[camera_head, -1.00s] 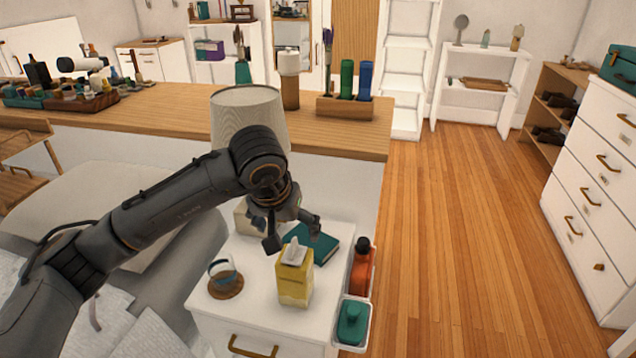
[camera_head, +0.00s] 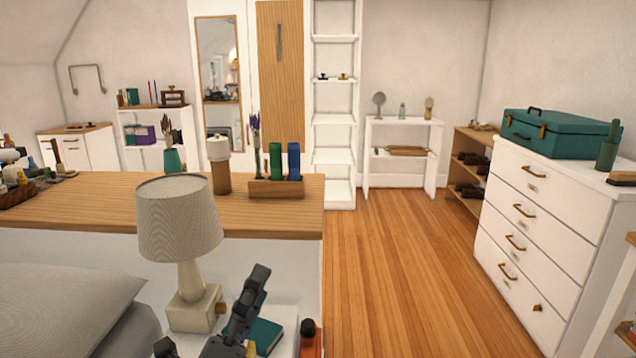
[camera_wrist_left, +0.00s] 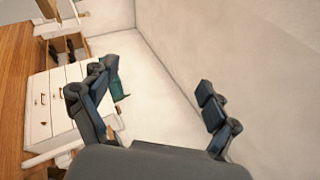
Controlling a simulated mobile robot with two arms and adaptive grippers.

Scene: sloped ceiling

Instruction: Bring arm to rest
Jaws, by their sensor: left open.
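My left gripper (camera_head: 212,315) shows at the bottom of the head view, in front of the nightstand, with its fingers pointing upward. In the left wrist view its two dark fingers (camera_wrist_left: 152,100) are spread wide apart with nothing between them. Behind the fingers, that view shows bare wall, the white drawer chest and the teal case. The rest of the left arm is out of the head view. My right gripper is in neither view.
A lamp (camera_head: 180,225) stands close left of the gripper, with a teal book (camera_head: 266,336) and a red bottle (camera_head: 311,338) to the right. A wooden counter (camera_head: 100,205) lies behind. Open wooden floor (camera_head: 400,270) extends right, up to a white drawer chest (camera_head: 540,215).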

